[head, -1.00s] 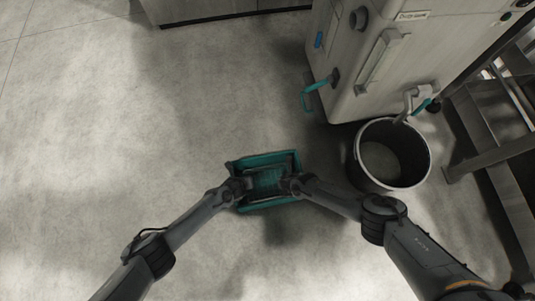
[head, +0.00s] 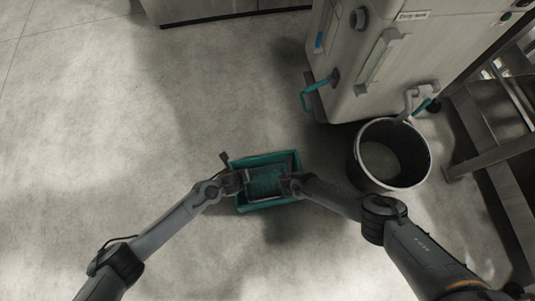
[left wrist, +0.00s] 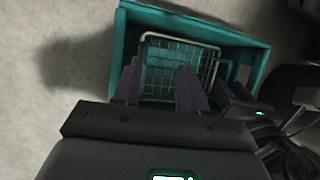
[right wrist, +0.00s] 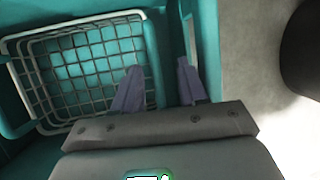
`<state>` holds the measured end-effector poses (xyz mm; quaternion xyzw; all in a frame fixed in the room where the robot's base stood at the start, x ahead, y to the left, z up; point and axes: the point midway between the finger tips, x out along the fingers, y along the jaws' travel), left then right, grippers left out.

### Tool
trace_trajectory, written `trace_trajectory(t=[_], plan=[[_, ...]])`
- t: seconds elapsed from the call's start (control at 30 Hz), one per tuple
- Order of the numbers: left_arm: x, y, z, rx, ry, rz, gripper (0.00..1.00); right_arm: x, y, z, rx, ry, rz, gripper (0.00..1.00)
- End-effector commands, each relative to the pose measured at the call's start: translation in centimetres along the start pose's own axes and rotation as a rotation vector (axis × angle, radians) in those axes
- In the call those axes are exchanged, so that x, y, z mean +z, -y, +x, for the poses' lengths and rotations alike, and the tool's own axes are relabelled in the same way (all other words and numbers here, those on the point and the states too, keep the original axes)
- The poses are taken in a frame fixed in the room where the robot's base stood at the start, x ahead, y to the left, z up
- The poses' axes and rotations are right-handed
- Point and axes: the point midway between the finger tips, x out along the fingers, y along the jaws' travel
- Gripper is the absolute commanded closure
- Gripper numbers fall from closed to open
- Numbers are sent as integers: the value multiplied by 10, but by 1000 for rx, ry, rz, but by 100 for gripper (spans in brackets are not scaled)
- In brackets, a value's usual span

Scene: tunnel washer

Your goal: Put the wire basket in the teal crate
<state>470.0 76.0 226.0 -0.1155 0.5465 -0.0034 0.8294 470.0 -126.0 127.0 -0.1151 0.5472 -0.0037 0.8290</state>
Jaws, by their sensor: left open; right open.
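The teal crate (head: 262,160) stands on the floor in the middle of the head view. The wire basket (head: 265,181), a pale mesh basket, lies inside the crate's walls; it also shows in the left wrist view (left wrist: 172,66) and the right wrist view (right wrist: 75,75), with teal behind its mesh. My left gripper (left wrist: 158,82) is open at the crate's left end, its fingers in front of the basket's near part. My right gripper (right wrist: 160,72) is open at the right end, one finger overlapping the basket's rim. I cannot tell whether either touches the basket.
A dark round bin (head: 393,155) stands on the floor right of the crate. Behind it is the large pale machine (head: 375,60) with a teal handle (head: 318,88). Metal steps (head: 490,130) stand at the far right. The floor left of the crate is clear.

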Motion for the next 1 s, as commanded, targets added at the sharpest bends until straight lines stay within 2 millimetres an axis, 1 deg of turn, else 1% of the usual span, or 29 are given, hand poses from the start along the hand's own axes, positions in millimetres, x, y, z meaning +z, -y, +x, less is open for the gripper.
trace_trajectory(t=[0.03,0.3,0.33,0.4,0.6,0.8,1.0], plan=[[4,2,-10,-3,1,1,58,0,0,0,0,0,0,58],[23,13,-58,-2,1,0,58,0,0,0,0,0,0,58],[30,15,-70,-1,1,0,58,6,2,-12,0,1,0,58],[37,19,-83,0,-1,-1,58,11,5,-25,0,0,0,58],[56,27,-115,0,-1,0,58,23,12,-55,0,0,0,58],[74,35,-145,0,-1,-1,58,34,18,-83,0,0,0,58],[87,40,-167,0,-2,0,58,43,22,-103,0,0,0,58]])
